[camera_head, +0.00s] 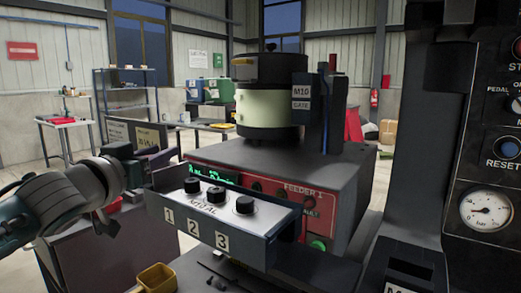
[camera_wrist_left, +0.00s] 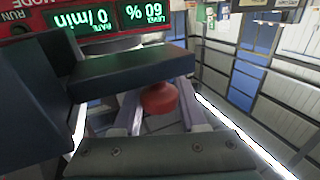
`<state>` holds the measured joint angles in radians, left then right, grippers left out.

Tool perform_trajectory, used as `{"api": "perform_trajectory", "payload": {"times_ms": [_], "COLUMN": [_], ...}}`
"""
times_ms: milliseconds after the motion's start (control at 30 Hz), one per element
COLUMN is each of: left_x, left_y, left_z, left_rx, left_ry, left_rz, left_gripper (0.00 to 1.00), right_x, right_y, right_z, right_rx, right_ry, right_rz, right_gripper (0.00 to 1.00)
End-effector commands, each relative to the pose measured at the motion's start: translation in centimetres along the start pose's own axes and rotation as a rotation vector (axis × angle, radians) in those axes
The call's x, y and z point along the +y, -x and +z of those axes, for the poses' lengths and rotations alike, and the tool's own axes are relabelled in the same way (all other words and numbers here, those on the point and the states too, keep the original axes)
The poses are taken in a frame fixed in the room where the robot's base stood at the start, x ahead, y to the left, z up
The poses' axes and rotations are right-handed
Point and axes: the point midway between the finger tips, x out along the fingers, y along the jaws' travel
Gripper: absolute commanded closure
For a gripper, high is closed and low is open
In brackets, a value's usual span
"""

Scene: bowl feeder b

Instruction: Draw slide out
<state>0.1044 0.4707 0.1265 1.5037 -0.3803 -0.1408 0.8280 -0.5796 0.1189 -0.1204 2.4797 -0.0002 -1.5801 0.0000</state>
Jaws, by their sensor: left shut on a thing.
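The feeder (camera_head: 275,177) is a grey and red box with a green display, marked FEEDER 1. A grey slide-like box (camera_head: 262,252) with black knobs and the labels 1, 2 and 3 juts out from its front. My left gripper (camera_head: 128,172) is at the left end of this box. How the knob joins the box is hidden. My right gripper is not in view.
A bowl unit (camera_head: 268,110) with a block marked M10 GATE (camera_head: 301,98) stands on the feeder. A dark control panel with a gauge (camera_head: 487,211) rises at the right. A small yellow bin (camera_head: 157,278) lies below the box. Tables and shelves stand farther back.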

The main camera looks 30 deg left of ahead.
Motion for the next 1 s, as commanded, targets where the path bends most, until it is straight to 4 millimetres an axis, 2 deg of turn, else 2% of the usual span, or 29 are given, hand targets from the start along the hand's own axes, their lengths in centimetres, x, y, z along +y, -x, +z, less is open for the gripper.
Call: {"api": "perform_trajectory", "payload": {"times_ms": [133,167,400,767,867,1000], "left_x": [-0.6,-0.6,-0.4,-0.2,-0.2,-0.2], "left_y": [0.0,0.0,0.0,0.5,1.7,4.2], "left_z": [0.4,0.4,0.3,0.3,0.3,0.3], "left_rx": [-0.012,-0.012,-0.010,-0.009,-0.009,-0.010], "left_ry": [-0.003,-0.003,-0.003,-0.001,-0.001,0.000], "left_rz": [-0.015,-0.015,-0.012,-0.007,-0.007,-0.006], "left_gripper": [1.00,0.57,0.30,0.29,0.29,0.29], "right_x": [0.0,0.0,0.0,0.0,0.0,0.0], "right_y": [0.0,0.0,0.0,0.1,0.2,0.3], "right_z": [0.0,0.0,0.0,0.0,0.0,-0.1], "right_rx": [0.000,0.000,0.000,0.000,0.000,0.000], "right_ry": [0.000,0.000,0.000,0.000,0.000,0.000], "right_rz": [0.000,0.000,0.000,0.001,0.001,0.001], "right_gripper": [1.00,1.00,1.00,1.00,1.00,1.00]}}
